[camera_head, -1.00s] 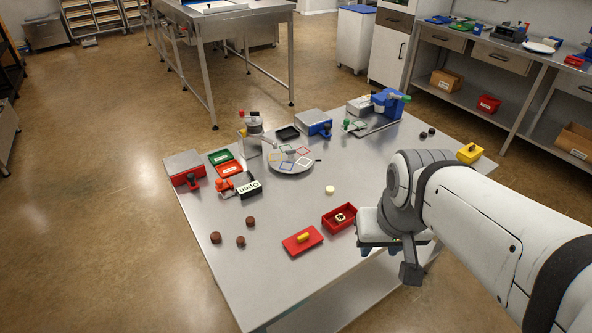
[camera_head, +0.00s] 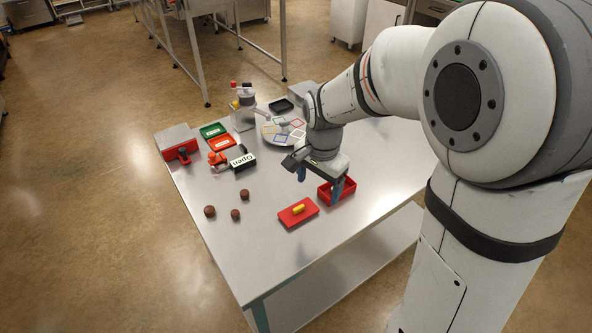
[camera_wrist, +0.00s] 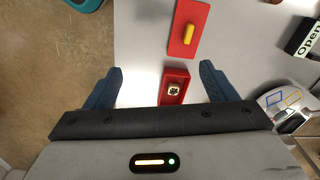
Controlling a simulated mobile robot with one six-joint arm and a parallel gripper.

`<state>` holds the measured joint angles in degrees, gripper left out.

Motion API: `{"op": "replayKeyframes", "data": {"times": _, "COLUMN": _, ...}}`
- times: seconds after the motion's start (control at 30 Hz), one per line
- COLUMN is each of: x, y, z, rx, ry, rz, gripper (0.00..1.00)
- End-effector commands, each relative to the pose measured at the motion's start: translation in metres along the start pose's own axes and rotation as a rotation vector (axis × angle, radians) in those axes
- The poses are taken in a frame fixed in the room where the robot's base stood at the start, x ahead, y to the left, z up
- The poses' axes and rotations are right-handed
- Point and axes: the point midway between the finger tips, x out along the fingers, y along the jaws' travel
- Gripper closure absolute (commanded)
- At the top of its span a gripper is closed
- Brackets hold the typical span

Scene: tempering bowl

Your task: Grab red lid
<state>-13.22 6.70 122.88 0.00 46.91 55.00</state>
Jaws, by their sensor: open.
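The red lid (camera_head: 298,213) lies flat on the metal table, with a yellow handle (camera_head: 298,208) on top. It also shows in the wrist view (camera_wrist: 184,48), at the top and apart from my fingers. The open red box (camera_head: 324,195) stands just behind and to the right of it. In the wrist view the red box (camera_wrist: 180,77) sits between my fingertips and holds a small pale item (camera_wrist: 174,89). My gripper (camera_head: 319,182) is open and empty, with blue fingers spread, above the table by the red box. The lid is clear of the gripper.
Several brown round pieces (camera_head: 236,214) lie left of the lid. A black "Open" sign (camera_head: 243,162), green tray (camera_head: 212,130) and orange-red tray (camera_head: 222,143) stand farther back left. A round plate (camera_head: 271,138) with coloured squares is behind my gripper. The table front is clear.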

Motion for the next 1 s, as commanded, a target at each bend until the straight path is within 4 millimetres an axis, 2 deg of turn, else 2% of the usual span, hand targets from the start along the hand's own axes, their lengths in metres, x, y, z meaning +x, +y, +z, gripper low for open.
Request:
{"op": "replayKeyframes", "data": {"times": 0.03, "x": 0.018, "y": -0.015, "z": 0.002, "rx": 0.046, "ry": -0.012, "rz": 0.016, "gripper": 0.22}}
{"op": "replayKeyframes", "data": {"times": 0.1, "x": 0.035, "y": -0.03, "z": 0.003, "rx": 0.117, "ry": -0.02, "rz": 0.03, "gripper": 0.22}}
{"op": "replayKeyframes", "data": {"times": 0.3, "x": 0.062, "y": -0.054, "z": 0.007, "rx": 0.234, "ry": -0.029, "rz": 0.053, "gripper": 0.22}}
{"op": "replayKeyframes", "data": {"times": 0.67, "x": 0.101, "y": -0.054, "z": 0.006, "rx": 0.253, "ry": -0.03, "rz": 0.058, "gripper": 0.22}}
{"op": "replayKeyframes", "data": {"times": 0.9, "x": 0.135, "y": -0.052, "z": 0.004, "rx": 0.25, "ry": -0.03, "rz": 0.058, "gripper": 0.22}}
{"op": "replayKeyframes", "data": {"times": 1.0, "x": 0.141, "y": -0.052, "z": 0.004, "rx": 0.25, "ry": -0.029, "rz": 0.055, "gripper": 0.22}}
